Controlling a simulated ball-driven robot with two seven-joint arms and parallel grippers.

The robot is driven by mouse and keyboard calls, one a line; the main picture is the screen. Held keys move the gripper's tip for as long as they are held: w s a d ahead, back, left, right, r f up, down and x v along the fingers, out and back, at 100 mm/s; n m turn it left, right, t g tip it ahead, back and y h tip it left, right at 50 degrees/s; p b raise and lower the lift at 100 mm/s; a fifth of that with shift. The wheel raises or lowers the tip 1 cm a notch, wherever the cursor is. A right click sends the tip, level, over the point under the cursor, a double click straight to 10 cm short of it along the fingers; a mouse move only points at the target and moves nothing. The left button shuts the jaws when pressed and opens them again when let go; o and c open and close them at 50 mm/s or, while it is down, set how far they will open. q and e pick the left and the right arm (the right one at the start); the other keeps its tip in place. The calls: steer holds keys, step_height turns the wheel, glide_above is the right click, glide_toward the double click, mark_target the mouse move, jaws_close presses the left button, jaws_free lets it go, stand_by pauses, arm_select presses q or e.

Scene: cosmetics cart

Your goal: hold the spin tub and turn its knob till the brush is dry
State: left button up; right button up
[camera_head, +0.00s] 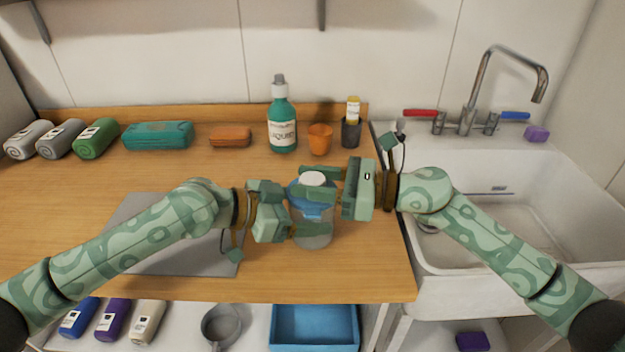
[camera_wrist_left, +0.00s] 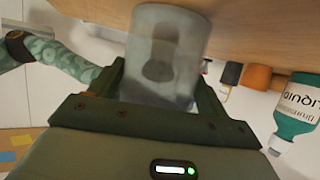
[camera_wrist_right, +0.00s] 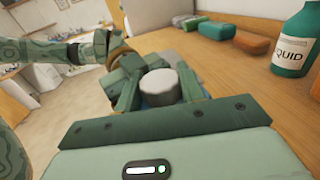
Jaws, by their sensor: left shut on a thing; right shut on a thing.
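The spin tub (camera_head: 313,240) stands upright on the wooden counter, a translucent grey cup with a blue lid and a pale round knob (camera_head: 313,179) on top. My left gripper (camera_head: 292,216) is shut around the tub's body from the left. In the left wrist view the tub (camera_wrist_left: 165,55) fills the space between the fingers, with a dark blurred shape inside that may be the brush (camera_wrist_left: 160,60). My right gripper (camera_head: 318,184) comes from the right at lid height, its fingers shut on the knob, which also shows in the right wrist view (camera_wrist_right: 158,86).
A green liquid bottle (camera_head: 282,122), an orange cup (camera_head: 320,139) and a dark cup (camera_head: 351,132) stand behind the tub. A grey mat (camera_head: 150,262) lies left, partly under my left arm. The sink (camera_head: 470,240) is right. Rolled towels (camera_head: 62,138) line the back left.

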mark_target(313, 177)
steer(key=n+g, duration=0.2)
steer(key=g, duration=0.1)
steer(key=n+g, duration=0.2)
steer(key=g, duration=0.1)
steer(key=shift+w+f, duration=0.1)
steer(key=n+g, duration=0.1)
steer(key=n+g+h, duration=0.1)
steer(key=g, duration=0.1)
steer(key=n+g, duration=0.1)
steer(key=g, duration=0.1)
steer(key=shift+a+f+h, duration=0.1)
steer(key=shift+f+h, duration=0.15)
steer(key=shift+h, duration=0.15)
steer(key=shift+n+g, duration=0.5)
steer(key=shift+r, duration=0.1)
steer(key=o, duration=0.7)
steer(key=shift+r, duration=0.1)
step_height(313, 177, up, 10)
